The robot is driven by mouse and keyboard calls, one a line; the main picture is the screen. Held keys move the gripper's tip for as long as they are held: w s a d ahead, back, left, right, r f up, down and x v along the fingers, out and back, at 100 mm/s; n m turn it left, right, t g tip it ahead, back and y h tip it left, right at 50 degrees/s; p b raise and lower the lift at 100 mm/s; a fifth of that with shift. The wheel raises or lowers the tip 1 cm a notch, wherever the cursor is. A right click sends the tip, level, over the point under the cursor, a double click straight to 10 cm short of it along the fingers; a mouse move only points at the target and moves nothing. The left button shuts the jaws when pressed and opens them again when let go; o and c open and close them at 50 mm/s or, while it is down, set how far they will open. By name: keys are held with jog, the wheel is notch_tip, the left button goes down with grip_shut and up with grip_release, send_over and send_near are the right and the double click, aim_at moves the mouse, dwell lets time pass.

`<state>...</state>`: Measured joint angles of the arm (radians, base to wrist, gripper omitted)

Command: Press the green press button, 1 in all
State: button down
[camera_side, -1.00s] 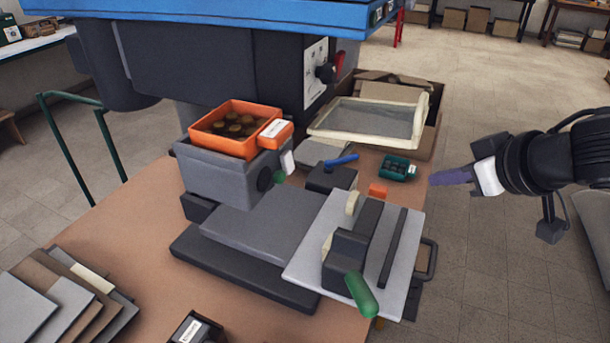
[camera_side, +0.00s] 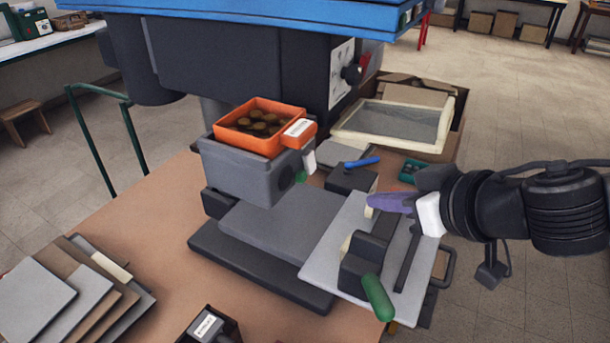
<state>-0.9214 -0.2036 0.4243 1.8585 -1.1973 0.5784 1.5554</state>
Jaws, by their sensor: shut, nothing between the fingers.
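A small green button-like piece (camera_side: 300,176) shows at the right side of the grey box (camera_side: 240,175), beside a dark round disc; it is small and partly hidden. A longer green rounded handle (camera_side: 378,297) sticks out of the dark block (camera_side: 362,262) on the light grey plate (camera_side: 328,245). I cannot tell for sure which green piece is the press button. My gripper (camera_side: 371,200) has purple fingers, shut and empty. It points left over the far part of the plate, apart from both green pieces in the picture. Whether it touches anything below is unclear.
An orange bin (camera_side: 258,127) of brown round pieces sits on the grey box. A blue-handled item (camera_side: 361,162) and a green tray (camera_side: 411,171) lie behind my gripper. A cream-rimmed tray (camera_side: 440,132) stands farther back. Stacked sheets (camera_side: 75,290) lie front left.

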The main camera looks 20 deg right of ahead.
jog(key=w+a, duration=0.6)
dwell(0.3)
dwell(2.0)
jog(key=shift+w+a, duration=0.2)
jog(key=shift+w+a, duration=0.45)
dwell(1.3)
jog(key=shift+s+d, duration=0.7)
jog(key=s+d, duration=0.3)
jog(key=shift+s+d, duration=0.3)
dwell(0.4)
